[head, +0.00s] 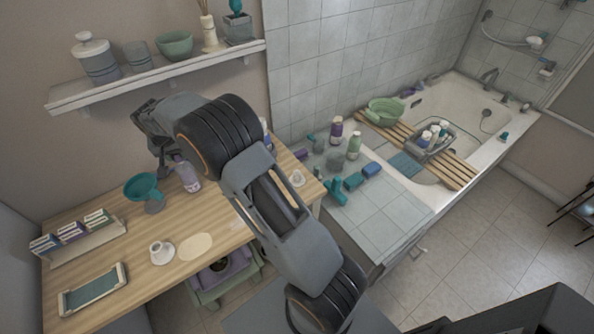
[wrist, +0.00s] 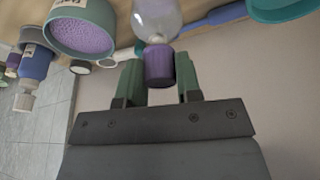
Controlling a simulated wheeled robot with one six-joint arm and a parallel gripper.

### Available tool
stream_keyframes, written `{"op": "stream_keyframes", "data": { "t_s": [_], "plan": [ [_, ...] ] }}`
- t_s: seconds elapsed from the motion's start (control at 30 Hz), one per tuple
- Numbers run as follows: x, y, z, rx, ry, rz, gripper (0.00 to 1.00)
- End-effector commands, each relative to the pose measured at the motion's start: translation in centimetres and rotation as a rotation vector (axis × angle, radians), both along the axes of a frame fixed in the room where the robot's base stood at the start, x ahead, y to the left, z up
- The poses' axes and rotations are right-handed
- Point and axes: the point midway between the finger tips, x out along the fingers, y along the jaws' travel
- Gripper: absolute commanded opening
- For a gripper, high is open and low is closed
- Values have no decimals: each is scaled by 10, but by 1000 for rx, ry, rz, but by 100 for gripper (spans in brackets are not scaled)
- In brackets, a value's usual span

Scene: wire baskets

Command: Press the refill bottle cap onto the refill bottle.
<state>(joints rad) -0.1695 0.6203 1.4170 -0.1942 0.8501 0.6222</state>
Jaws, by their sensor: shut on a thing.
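The refill bottle (head: 187,175) stands on the wooden table in the head view, with a pale purple lower part. In the wrist view its clear body (wrist: 157,14) is at the top, cut off by the edge. The purple refill bottle cap (wrist: 159,68) is between the green fingers of my gripper (wrist: 158,72), which is shut on it. The cap lines up with the bottle's white neck and appears to meet it. I cannot tell whether it is fully seated. In the head view my gripper is above the bottle and hides the cap.
A teal funnel (head: 142,186) stands close left of the bottle. The wrist view shows a container of purple beads (wrist: 82,38), a white scoop (wrist: 122,54), a blue-handled thing (wrist: 213,17) and a blue bottle (wrist: 36,62) nearby.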

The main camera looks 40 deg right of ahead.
Motion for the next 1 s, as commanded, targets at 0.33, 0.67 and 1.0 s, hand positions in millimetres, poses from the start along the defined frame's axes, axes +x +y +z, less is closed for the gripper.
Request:
{"op": "stream_keyframes", "data": {
  "t_s": [0.33, 0.67, 1.0],
  "plan": [
    [0, 0, 0, 0, 0, 0, 0],
    [0, 0, -5, 0, 0, 0, 0],
    [0, 0, -12, 0, 0, 0, 0]
  ]
}}
